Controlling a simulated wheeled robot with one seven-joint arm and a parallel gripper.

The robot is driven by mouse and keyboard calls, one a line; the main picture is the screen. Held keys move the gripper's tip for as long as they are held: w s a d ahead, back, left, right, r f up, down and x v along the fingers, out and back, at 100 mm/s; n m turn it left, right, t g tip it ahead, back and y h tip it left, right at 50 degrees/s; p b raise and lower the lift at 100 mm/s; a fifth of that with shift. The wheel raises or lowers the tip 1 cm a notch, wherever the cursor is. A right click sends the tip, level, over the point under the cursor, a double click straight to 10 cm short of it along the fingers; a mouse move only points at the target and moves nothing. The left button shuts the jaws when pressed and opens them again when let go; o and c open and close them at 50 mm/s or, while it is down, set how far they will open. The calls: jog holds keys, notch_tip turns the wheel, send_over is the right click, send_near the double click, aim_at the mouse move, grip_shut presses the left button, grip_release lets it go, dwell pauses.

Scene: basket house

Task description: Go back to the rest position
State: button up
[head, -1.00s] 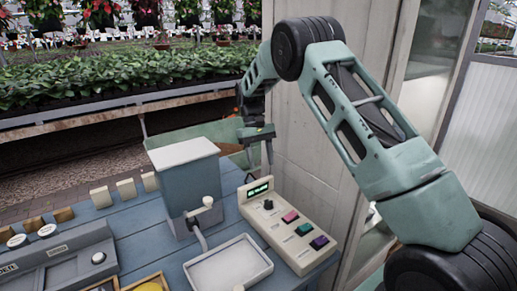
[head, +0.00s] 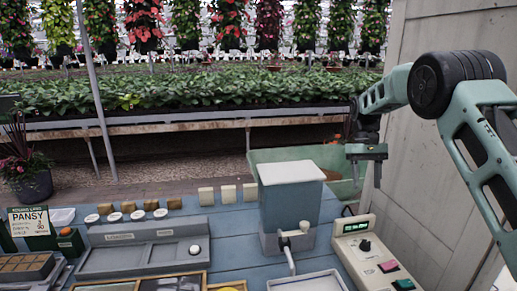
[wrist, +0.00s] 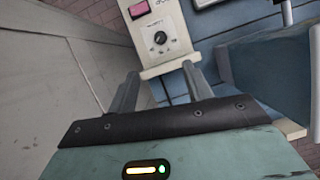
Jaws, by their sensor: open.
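My gripper (head: 367,172) hangs at the right in the head view, above and behind the control box. It points down, apart from everything below. In the wrist view my gripper (wrist: 160,85) shows two spread fingers with nothing between them. The control box (head: 352,228) is cream, with a lit green display, a black knob and coloured buttons. Its knob end also shows beyond the fingertips in the wrist view (wrist: 177,55).
A blue-grey box with a white lid (head: 291,170) stands left of my gripper. A pale wall (head: 440,130) rises close on the right. A green bin (head: 310,157) is behind. Trays (head: 140,245), small blocks and a pansy sign (head: 33,220) fill the left.

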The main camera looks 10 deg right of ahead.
jog(key=s+a+n+t, duration=0.1)
jog(key=s+a+t, duration=0.3)
jog(key=s, duration=0.8)
jog(key=s+a+t, duration=0.3)
jog(key=s+a, duration=0.2)
jog(key=s, duration=0.8)
jog(key=s+a+r+n+g, duration=0.1)
jog(key=s+a+n, duration=0.3)
jog(key=a, duration=0.5)
jog(key=s+a+r+n+g, duration=0.1)
jog(key=s+a+n, duration=0.2)
jog(key=s+a, duration=0.6)
jog(key=shift+n+g, duration=0.3)
jog(key=shift+n, duration=0.1)
